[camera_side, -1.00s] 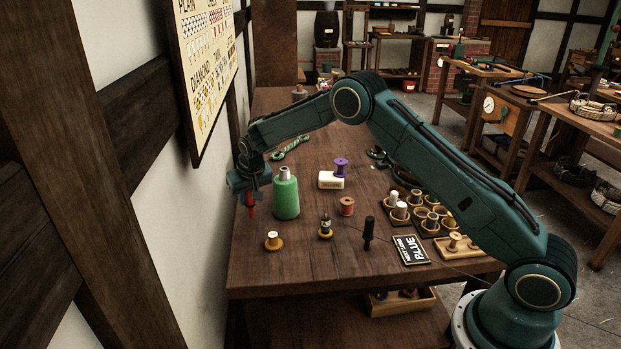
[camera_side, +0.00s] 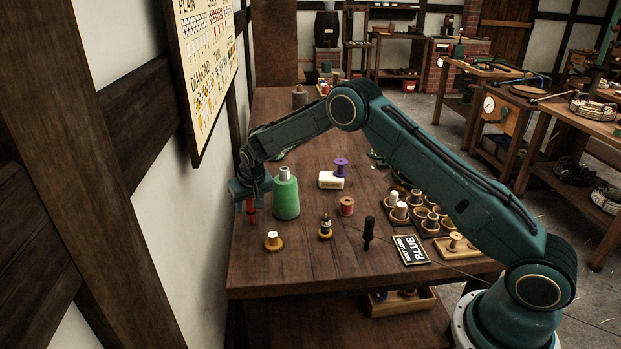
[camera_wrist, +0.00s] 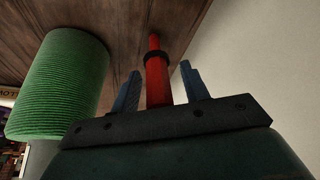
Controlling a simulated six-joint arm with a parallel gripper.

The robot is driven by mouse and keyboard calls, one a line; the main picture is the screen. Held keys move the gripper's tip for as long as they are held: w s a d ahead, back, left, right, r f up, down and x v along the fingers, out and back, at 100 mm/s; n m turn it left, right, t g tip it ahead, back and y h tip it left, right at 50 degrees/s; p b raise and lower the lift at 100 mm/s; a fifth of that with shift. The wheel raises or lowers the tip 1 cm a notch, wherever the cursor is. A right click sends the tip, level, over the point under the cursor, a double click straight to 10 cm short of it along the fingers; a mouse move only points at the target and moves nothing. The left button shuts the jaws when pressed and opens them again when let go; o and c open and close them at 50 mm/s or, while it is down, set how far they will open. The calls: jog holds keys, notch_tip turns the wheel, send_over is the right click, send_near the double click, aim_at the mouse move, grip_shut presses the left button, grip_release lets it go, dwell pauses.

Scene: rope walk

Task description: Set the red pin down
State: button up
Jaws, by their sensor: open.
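The red pin (camera_side: 251,209) is at the left edge of the table, beside the green thread cone (camera_side: 286,197). In the wrist view the red pin (camera_wrist: 156,80) stands between the two blue fingers of my gripper (camera_wrist: 158,88), with a gap showing on each side. A dark band circles the pin near its far end, and that end meets the wood of the table in the picture. My gripper (camera_side: 250,193) is open around the pin. I cannot tell from the side view whether the jaws still touch the pin.
The green cone (camera_wrist: 62,85) stands close by on the left in the wrist view; the pale wall (camera_wrist: 255,60) is on the right. A small spool (camera_side: 273,241) stands in front on the table (camera_side: 300,268). A red spool (camera_side: 347,206) and a dark peg (camera_side: 368,233) are further right.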

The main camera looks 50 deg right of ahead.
jog(key=shift+r, duration=0.15)
jog(key=v, duration=1.2)
dwell(0.6)
jog(key=s+r+n, duration=0.2)
jog(key=s+r, duration=1.6)
jog(key=s, duration=0.4)
jog(key=s+a+f+n+t+y, duration=0.1)
jog(key=s+f, duration=0.1)
jog(key=s, duration=2)
jog(key=shift+n, duration=0.4)
jog(key=shift+a, duration=0.15)
